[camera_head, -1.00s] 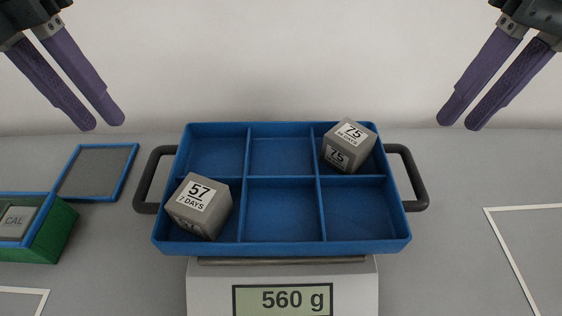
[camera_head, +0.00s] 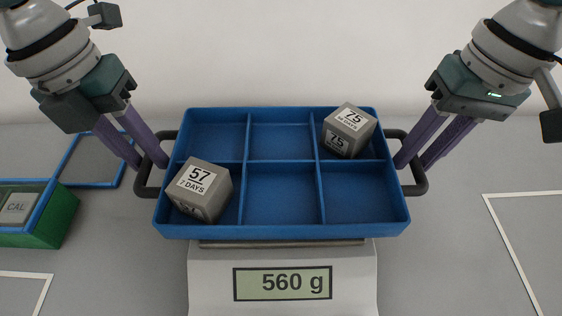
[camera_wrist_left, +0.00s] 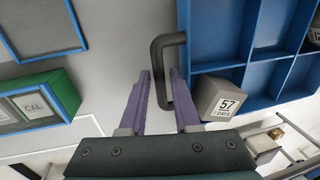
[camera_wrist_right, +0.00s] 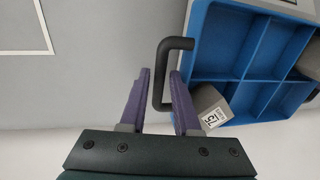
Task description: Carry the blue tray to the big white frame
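The blue tray (camera_head: 283,232) has six compartments and a dark handle at each end. It rests on the scale (camera_head: 212,272). A grey cube marked 57 (camera_head: 200,191) sits in its front left compartment. A grey cube marked 75 (camera_head: 348,131) sits in its back right one. My left gripper (camera_head: 150,164) is open, its fingers on either side of the left handle (camera_wrist_left: 157,75). My right gripper (camera_head: 410,163) is open, its fingers on either side of the right handle (camera_wrist_right: 158,75). The big white frame (camera_head: 505,240) is marked on the surface at right, partly out of view.
The scale display (camera_head: 283,283) reads 560 g. A green box with a CAL block (camera_head: 17,207) stands at left, near a blue-edged grey panel (camera_head: 92,165). A smaller white outline (camera_head: 43,296) is at the front left. The surface between the tray and the big frame looks clear.

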